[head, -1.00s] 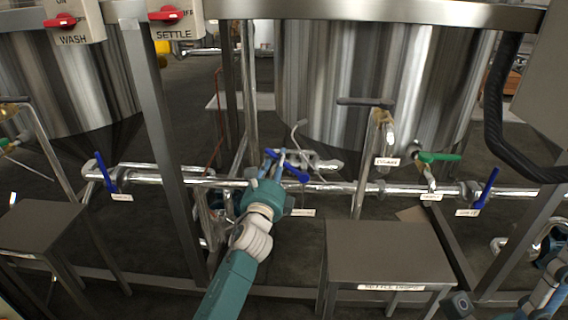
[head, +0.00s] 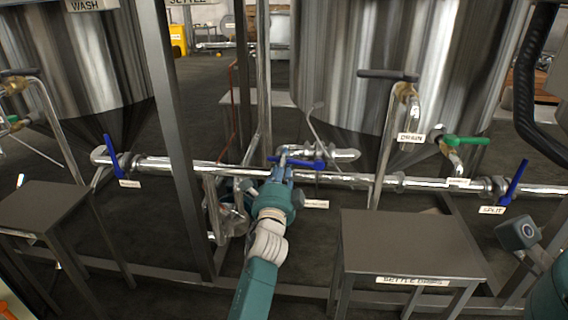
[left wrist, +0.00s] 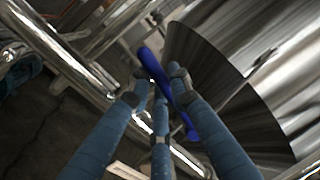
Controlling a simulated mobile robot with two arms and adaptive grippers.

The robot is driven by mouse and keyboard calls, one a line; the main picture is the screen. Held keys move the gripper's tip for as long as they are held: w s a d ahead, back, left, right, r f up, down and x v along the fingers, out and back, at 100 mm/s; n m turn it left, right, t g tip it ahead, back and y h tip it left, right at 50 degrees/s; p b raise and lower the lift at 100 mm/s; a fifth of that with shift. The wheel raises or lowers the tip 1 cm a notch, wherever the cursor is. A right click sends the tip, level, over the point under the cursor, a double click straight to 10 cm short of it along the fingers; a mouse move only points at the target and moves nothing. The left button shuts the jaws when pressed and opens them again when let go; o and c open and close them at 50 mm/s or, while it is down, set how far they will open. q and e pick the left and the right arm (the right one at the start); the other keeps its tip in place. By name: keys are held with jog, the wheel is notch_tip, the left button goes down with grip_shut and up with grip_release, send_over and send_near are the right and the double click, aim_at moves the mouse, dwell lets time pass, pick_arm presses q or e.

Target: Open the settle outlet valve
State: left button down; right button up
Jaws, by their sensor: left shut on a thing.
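The valve at the middle of the pipe has a blue lever handle (head: 312,165), lying nearly along the steel pipe (head: 345,179) in the head view. My left gripper (head: 281,168) reaches up from below and is shut on this handle. In the left wrist view the handle (left wrist: 153,65) runs diagonally between the blue fingers (left wrist: 160,98), with both ends showing beyond them. The valve body is partly hidden by the gripper. My right gripper's fingers do not show.
Other blue levers stand upright at the left (head: 112,157) and right (head: 514,183) of the pipe. A green-handled valve (head: 465,140) and a dark-handled drain pipe (head: 388,76) are to the right. A steel stand (head: 410,245) and frame post (head: 178,150) flank my left arm.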

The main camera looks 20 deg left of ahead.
pick_arm(q)
jog(key=shift+f, duration=0.15)
jog(key=c, duration=1.6)
grip_release()
